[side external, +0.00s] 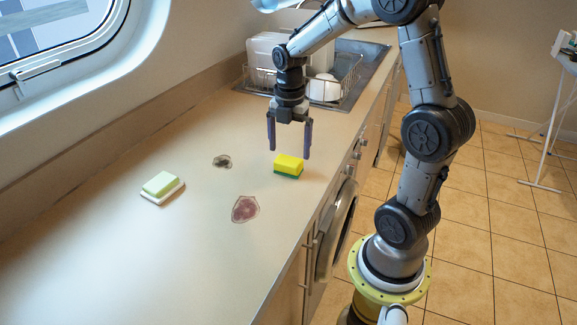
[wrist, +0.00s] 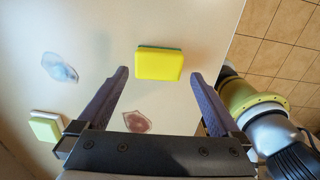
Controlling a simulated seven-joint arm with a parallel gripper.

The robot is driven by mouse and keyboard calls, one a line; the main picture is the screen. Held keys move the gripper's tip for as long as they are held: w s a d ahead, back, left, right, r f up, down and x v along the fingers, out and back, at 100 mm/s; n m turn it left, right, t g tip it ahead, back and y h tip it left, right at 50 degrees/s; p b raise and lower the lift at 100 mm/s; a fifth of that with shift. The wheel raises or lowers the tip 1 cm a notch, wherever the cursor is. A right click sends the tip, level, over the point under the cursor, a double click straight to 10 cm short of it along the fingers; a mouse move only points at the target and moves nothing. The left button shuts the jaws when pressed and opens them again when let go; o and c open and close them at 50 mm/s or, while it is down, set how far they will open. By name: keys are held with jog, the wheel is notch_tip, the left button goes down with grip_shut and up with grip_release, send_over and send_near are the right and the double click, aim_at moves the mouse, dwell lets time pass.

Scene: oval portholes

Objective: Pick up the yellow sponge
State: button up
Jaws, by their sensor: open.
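The yellow sponge (side external: 288,165) with a green underside lies on the countertop (side external: 110,245) near its front edge. It also shows in the wrist view (wrist: 160,64), just beyond the fingertips and between their lines. My gripper (side external: 289,152) is open and points down above the sponge, with its two fingers apart and nothing between them. In the wrist view my gripper (wrist: 158,75) shows both fingers spread wide. The sponge appears untouched.
A pale green and white block (side external: 162,187) lies at the left. A dark stain (side external: 222,161) and a reddish stain (side external: 245,209) mark the counter. A dish rack (side external: 345,80) stands by the sink behind. The counter's left foreground is clear.

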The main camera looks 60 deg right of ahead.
aim_at(288, 160)
notch_tip(288, 160, down, 5)
jog(key=shift+w+r, duration=0.1)
jog(key=c, duration=1.1)
